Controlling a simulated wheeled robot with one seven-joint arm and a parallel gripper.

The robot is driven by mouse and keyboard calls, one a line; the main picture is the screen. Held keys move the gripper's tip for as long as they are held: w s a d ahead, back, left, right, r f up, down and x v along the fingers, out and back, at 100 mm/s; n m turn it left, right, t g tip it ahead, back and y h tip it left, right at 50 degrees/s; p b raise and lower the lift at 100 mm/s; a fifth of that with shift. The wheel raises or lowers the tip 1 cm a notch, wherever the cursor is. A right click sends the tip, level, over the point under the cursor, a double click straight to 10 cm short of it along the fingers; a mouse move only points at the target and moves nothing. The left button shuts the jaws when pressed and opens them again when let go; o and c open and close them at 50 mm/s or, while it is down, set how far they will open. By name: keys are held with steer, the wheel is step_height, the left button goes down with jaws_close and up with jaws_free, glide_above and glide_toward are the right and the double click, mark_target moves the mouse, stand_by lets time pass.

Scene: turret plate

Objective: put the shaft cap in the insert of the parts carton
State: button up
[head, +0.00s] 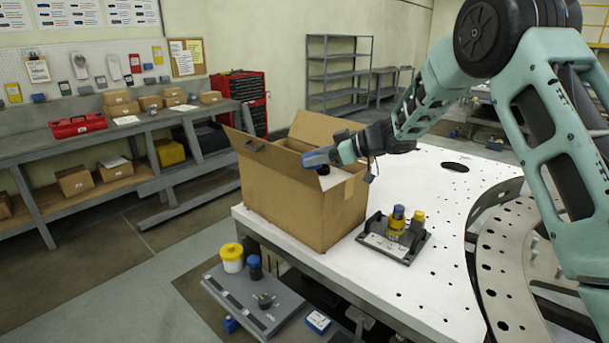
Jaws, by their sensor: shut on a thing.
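The parts carton (297,207) is a brown cardboard box with raised flaps, standing open at the left corner of the white turret plate. My gripper (321,160) reaches in from the right, over the carton's opening. It is shut on a small dark piece, the shaft cap (323,170), which shows just under the fingers. I cannot tell whether the cap touches the insert.
A dark fixture (393,238) with yellow and blue parts sits on the white plate (440,290), right of the carton. The carton's flaps stand up around the opening. A lower grey shelf (253,300) holds a yellow-lidded tub (232,258) and small parts. The plate's middle is clear.

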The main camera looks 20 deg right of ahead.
steer(key=w+a+r+n+g+y, duration=0.1)
steer(key=w+a+r+n+g, duration=0.1)
steer(key=w+r, duration=0.2)
steer(key=shift+w+r+g, duration=0.2)
steer(key=shift+r+g, duration=0.1)
